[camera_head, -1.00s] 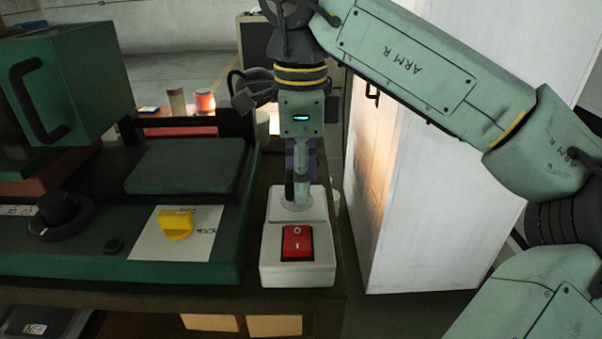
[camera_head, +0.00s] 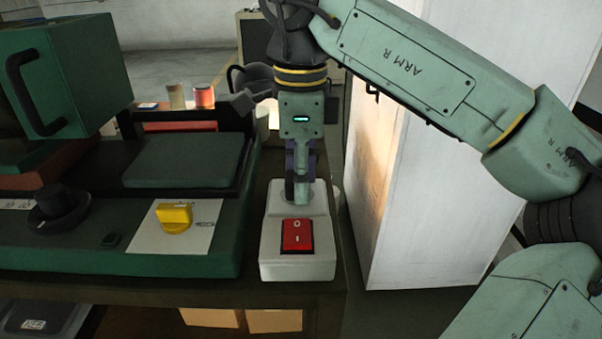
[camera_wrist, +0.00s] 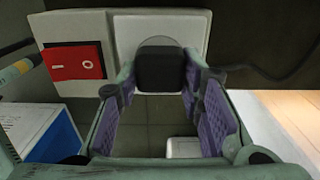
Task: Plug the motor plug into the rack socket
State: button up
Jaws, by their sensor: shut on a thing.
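The rack socket is a round grey recess (camera_wrist: 158,44) in the white switch box (camera_head: 269,255), behind its red rocker switch (camera_head: 297,236). My gripper (camera_head: 301,198) points straight down over this recess. In the wrist view my gripper (camera_wrist: 158,82) has its purple-padded fingers on either side of the black motor plug (camera_wrist: 160,69) and is shut on it. The plug lies over the recess, which shows as a grey rim around it. I cannot tell how deep it sits. In the head view the fingers mostly hide the plug.
A green machine (camera_head: 100,255) with a yellow knob (camera_head: 174,217) stands close on the left of the box. A tall white cabinet (camera_head: 420,200) stands on the right. A dark cable (camera_wrist: 262,72) runs to the right in the wrist view. The bench edge lies just in front.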

jog(key=o, duration=1.2)
jog(key=shift+c, duration=0.2)
notch_tip(320, 180, up, 8)
jog(key=shift+f, duration=0.25)
